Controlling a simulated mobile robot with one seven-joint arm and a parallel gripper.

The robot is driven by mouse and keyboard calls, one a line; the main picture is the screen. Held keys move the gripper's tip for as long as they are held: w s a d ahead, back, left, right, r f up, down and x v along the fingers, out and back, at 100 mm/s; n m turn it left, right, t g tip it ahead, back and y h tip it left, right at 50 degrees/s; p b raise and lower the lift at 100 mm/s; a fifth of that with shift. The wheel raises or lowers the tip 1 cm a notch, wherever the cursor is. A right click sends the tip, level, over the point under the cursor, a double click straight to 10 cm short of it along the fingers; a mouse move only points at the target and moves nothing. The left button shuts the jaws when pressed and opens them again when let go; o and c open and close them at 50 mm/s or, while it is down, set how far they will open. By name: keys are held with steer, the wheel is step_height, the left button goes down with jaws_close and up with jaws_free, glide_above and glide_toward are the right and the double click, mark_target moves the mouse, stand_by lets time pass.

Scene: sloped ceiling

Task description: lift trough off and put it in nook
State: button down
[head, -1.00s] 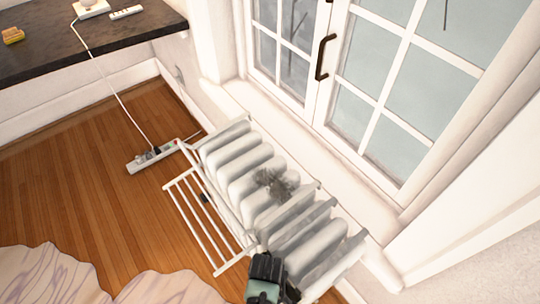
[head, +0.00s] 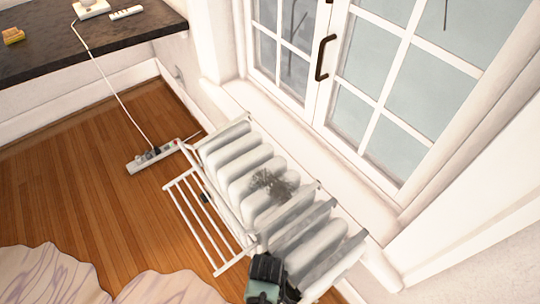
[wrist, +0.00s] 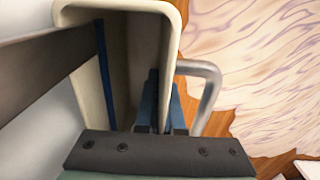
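The trough (wrist: 92,14) is a cream, deep, open-topped box with rounded corners, seen from above in the wrist view. I cannot make it out in the head view, where my arm end covers the radiator's near end. My gripper (wrist: 164,82) has one blue finger inside the trough and one outside, close against both faces of its right wall. It appears shut on that wall. In the head view my gripper's dark housing is at the radiator's lower end, and its fingertips are hidden. I cannot pick out the nook for certain.
A white ribbed radiator (head: 250,170) stands under the window (head: 390,90). A white rail rack (head: 205,220) hangs on its room side. A power strip (head: 150,159) and cable lie on the wooden floor (head: 100,195). A dark countertop (head: 110,35) is upper left; a pale rug (head: 50,275) is lower left.

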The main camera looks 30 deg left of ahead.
steer(key=shift+w+r+p, duration=0.1)
steer(key=shift+r+p, duration=2.65)
steer(key=shift+r, duration=0.05)
steer(key=shift+a, duration=0.1)
steer(key=shift+s+r, duration=0.1)
steer(key=shift+s, duration=0.1)
steer(key=s+a+p, duration=0.4)
steer(key=s+p, duration=0.2)
steer(key=s, duration=0.6)
steer(key=shift+s+a+r, duration=0.35)
steer(key=shift+s, duration=0.05)
steer(key=s+a, duration=0.2)
steer(key=s, duration=0.4)
steer(key=s+a, duration=0.2)
steer(key=s, duration=0.5)
steer(key=shift+s+a, duration=0.15)
steer(key=shift+a, duration=0.25)
